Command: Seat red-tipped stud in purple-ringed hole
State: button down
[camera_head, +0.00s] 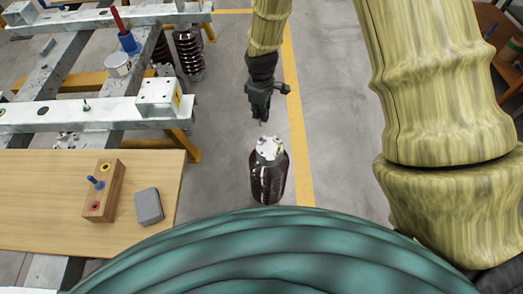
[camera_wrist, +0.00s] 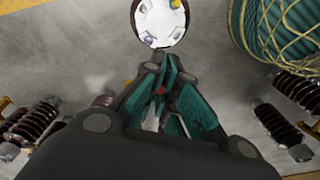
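My gripper (camera_head: 261,114) hangs above the brown ribbed isolator (camera_head: 268,183), apart from its white top flange (camera_head: 270,149). In the wrist view the teal fingers (camera_wrist: 163,80) are closed together around a small piece with a red spot (camera_wrist: 160,91), which looks like the red-tipped stud; most of it is hidden between them. The white flange (camera_wrist: 160,20) lies beyond the fingertips at the top of the wrist view. It has several holes or marks, a purplish one (camera_wrist: 149,40) at its near edge and a yellow one (camera_wrist: 176,5) at its far right.
A wooden block (camera_head: 110,193) with a blue stud (camera_head: 95,182) stands on the wooden table (camera_head: 45,180), beside a grey box (camera_head: 149,206). Other isolators (camera_head: 189,55) stand at the back. Floor around the near isolator is clear.

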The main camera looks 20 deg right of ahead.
jog(key=shift+w+d+f+n+b, duration=0.25)
jog(key=shift+f+n+b, duration=0.65)
jog(key=shift+f, duration=1.55)
jog(key=shift+w+d+f+n+b, duration=0.1)
jog(key=shift+w+f+n+b, duration=0.6)
jog(key=shift+f, duration=1.7)
jog(key=shift+w+d+f+n+b, duration=0.15)
jog(key=shift+f+n+b, duration=0.85)
jog(key=shift+f, duration=1.45)
jog(key=c, duration=2.2)
grip_release()
jog(key=shift+f, duration=0.15)
jog(key=o, duration=0.6)
jog(key=shift+c, duration=0.2)
notch_tip(320, 180, up, 12)
jog(key=shift+r+p, duration=0.2)
jog(key=shift+p, duration=0.1)
